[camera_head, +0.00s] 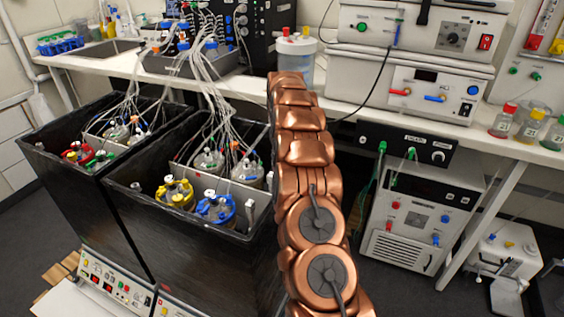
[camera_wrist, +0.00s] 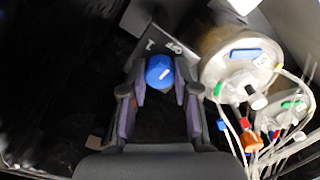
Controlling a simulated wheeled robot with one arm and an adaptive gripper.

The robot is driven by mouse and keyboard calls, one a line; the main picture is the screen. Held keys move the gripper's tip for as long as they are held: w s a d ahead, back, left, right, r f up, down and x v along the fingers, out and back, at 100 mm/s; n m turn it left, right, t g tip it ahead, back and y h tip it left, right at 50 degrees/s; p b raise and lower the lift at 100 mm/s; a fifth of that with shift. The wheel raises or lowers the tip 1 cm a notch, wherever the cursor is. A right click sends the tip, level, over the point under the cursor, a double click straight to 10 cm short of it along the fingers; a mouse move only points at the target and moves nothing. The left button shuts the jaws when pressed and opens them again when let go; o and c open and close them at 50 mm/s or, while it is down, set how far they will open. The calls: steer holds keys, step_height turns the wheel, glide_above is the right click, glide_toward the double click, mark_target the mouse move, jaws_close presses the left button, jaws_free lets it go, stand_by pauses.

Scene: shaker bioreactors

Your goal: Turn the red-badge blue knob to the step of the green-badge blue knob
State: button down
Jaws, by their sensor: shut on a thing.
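A blue knob (camera_wrist: 160,72) with a white pointer mark shows in the wrist view, at the end of my gripper (camera_wrist: 160,80). The two dark fingers stand on either side of the knob, and my gripper is shut on it. A second such knob is not identifiable. In the head view my gripper is hidden and only my copper arm shows.
In the wrist view a lidded round vessel (camera_wrist: 238,65) with tubes and coloured clips stands close to the right of my gripper. In the head view black tubs (camera_head: 190,230) hold several capped bottles. A white bench (camera_head: 330,98) carries instruments behind my arm.

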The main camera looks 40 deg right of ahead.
stand_by(0.3)
steer(key=c, duration=0.9)
jaws_free()
steer(key=shift+o, duration=0.2)
step_height(320, 180, up, 12)
stand_by(0.7)
